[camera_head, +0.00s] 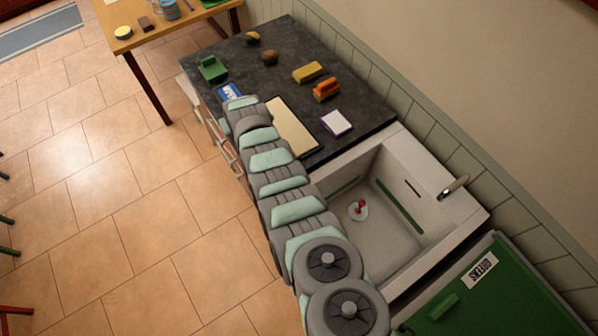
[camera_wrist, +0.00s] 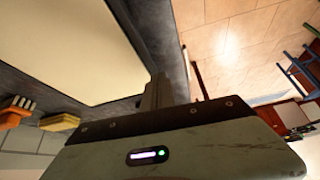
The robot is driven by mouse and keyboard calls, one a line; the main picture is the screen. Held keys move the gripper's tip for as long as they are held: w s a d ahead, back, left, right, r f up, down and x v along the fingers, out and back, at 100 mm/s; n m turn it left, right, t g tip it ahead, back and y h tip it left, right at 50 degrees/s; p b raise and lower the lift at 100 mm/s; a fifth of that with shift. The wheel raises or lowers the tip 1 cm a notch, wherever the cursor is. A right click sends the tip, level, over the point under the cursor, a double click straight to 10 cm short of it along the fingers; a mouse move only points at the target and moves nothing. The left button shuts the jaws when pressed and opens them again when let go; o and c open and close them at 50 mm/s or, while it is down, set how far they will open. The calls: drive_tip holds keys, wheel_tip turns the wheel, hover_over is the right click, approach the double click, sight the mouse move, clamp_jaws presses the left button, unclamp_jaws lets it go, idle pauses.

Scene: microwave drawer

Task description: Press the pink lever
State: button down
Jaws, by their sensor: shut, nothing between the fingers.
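No clearly pink lever can be made out in either view. A small red upright piece on a white disc (camera_head: 358,210) stands in the sink; I cannot tell whether it is the lever. In the wrist view my gripper (camera_wrist: 158,90) is shut and empty, with its fingers together near the edge of the dark counter. A cream board (camera_wrist: 65,50) lies beside the fingers in that view. In the head view my arm reaches up along the counter's left edge, and the fingers are not clearly seen there.
The dark counter (camera_head: 280,60) holds an orange object (camera_head: 326,89), a yellow block (camera_head: 308,72), a green object (camera_head: 212,69), a white-and-purple pad (camera_head: 336,122) and a blue card (camera_head: 229,91). The sink (camera_head: 400,240) lies right of my arm. Tiled floor is open at left.

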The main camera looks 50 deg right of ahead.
drive_tip(key=s+d+r+g, duration=0.1)
drive_tip(key=s, duration=0.2)
drive_tip(key=s+d+r+g+y, duration=0.1)
drive_tip(key=s+g, duration=0.1)
drive_tip(key=s, duration=0.2)
drive_tip(key=s+d+r+g, duration=0.1)
drive_tip(key=s+r, duration=0.1)
drive_tip(key=s, duration=0.1)
drive_tip(key=shift+s+d, duration=0.15)
drive_tip(key=shift+d, duration=0.1)
drive_tip(key=s+r+g+y, duration=0.1)
drive_tip(key=s+r+g, duration=0.2)
drive_tip(key=s, duration=0.7)
wheel_tip(320, 180, up, 2)
drive_tip(key=shift+d+r+m+g+y, duration=0.15)
drive_tip(key=shift+d+m+g+y, duration=0.15)
drive_tip(key=shift+d+g, duration=0.15)
